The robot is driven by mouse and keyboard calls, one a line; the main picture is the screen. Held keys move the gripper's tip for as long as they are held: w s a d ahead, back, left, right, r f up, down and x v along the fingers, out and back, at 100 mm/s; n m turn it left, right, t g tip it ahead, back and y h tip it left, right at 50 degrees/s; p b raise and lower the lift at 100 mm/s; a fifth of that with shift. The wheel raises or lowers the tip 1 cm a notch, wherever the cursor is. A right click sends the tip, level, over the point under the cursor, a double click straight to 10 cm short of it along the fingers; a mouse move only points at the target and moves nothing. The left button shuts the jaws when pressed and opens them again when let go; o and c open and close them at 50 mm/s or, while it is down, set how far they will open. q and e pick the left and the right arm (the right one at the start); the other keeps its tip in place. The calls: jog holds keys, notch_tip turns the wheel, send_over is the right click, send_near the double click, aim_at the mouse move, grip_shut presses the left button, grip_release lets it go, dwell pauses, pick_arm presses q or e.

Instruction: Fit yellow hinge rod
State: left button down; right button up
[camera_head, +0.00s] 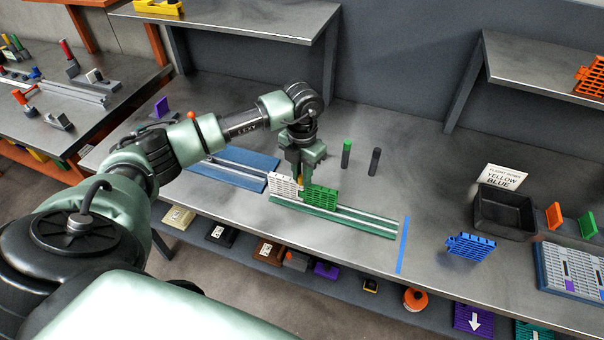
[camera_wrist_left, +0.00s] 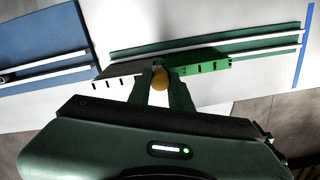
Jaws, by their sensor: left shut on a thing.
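My left gripper (camera_head: 303,180) is shut on the yellow hinge rod (camera_wrist_left: 160,78), which shows only as a small yellow patch between the fingers. It is at the seam between a white slatted panel (camera_head: 283,186) and a green slatted panel (camera_head: 322,198). Both panels stand side by side on a green rail base (camera_head: 350,222). In the left wrist view the green panel (camera_wrist_left: 208,64) is right of the fingers. The fingers hide the seam, so I cannot tell how deep the rod sits. My right gripper is not in view.
A green-topped rod (camera_head: 346,153) and a dark rod (camera_head: 374,161) stand behind the rail. A blue rail base (camera_head: 240,168) lies left. A blue tape strip (camera_head: 403,245), a blue panel (camera_head: 470,245), a black bin (camera_head: 505,212) and a card reading YELLOW BLUE (camera_head: 504,178) are right.

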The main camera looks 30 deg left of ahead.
pick_arm(q)
jog(key=c, duration=1.2)
grip_release()
notch_tip(320, 180, up, 7)
jog(key=shift+f+b, duration=0.1)
jog(key=shift+b, duration=0.9)
jog(key=shift+r, duration=0.5)
